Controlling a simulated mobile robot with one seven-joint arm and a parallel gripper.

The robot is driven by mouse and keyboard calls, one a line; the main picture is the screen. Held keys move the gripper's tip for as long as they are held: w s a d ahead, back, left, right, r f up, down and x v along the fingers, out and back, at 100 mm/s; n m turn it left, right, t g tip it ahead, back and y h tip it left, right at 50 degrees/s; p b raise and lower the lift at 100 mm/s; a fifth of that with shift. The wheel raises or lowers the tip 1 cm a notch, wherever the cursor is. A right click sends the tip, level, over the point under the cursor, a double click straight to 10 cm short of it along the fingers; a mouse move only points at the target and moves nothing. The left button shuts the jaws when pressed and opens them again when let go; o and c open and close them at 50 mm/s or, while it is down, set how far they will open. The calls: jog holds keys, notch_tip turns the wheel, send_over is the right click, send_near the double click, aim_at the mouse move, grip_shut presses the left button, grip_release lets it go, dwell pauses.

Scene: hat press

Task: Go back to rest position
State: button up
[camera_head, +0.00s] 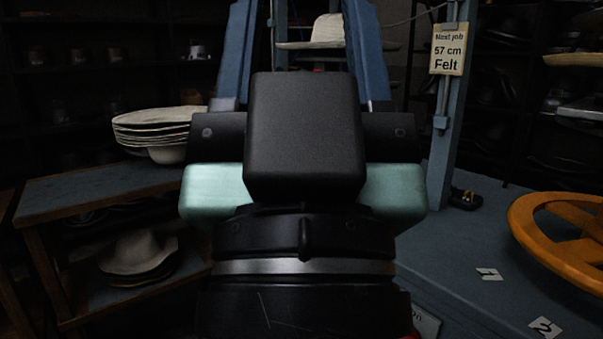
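My gripper (302,30) fills the middle of the head view, seen from behind, with a black housing and pale green sides. Its two blue fingers stand wide apart and run up past the top edge, so their tips are cut off. I see nothing held between the visible parts of the fingers. Behind them, a pale hat (328,30) shows beyond the gap. My gripper and wrist hide much of the middle of the workplace.
A stack of pale hats (155,122) stands on a wooden-edged shelf (95,190) at left, with more hats below. At right, a blue-grey bench (460,260) carries number cards and an orange wheel (560,240). A blue-grey post (447,150) bears a "57 cm Felt" sign (448,49).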

notch_tip(320, 180, up, 32)
jog(key=p, duration=2.9)
jog(key=shift+f, duration=0.2)
